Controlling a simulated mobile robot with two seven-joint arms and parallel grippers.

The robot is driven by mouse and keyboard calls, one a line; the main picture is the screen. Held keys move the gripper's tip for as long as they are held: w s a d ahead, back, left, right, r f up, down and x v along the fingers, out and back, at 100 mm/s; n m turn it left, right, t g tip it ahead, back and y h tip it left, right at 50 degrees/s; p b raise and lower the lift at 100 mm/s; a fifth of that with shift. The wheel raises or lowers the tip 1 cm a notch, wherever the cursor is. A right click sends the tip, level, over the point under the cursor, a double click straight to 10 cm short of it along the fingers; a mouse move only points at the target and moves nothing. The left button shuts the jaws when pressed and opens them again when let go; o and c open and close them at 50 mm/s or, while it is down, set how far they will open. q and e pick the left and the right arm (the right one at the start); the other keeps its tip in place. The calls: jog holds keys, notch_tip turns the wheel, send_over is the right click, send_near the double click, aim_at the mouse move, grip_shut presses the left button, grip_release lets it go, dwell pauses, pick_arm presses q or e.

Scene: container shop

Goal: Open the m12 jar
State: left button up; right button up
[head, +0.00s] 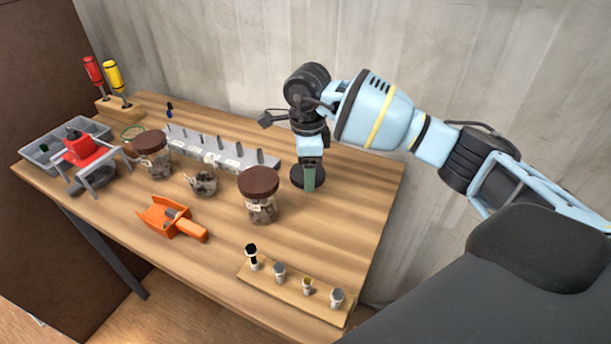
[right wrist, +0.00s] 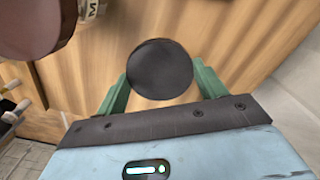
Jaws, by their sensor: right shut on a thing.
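My left gripper is not in view.
A wooden strip with several small capped pieces (head: 293,288) lies at the front right. An orange scoop (head: 172,217), a grey tray (head: 42,152), a red-topped stand (head: 83,150) and a grey rack (head: 225,150) stand around the jars. The wall is close behind my right arm.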

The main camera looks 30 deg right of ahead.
jog(key=shift+w, duration=0.15)
jog(key=shift+w, duration=0.25)
jog(key=shift+f, duration=1.75)
jog(key=shift+f, duration=0.1)
jog(key=shift+f, duration=0.15)
jog(key=o, duration=1.1)
jog(key=shift+r, duration=0.2)
notch_tip(320, 180, up, 12)
jog(key=shift+r, duration=0.1)
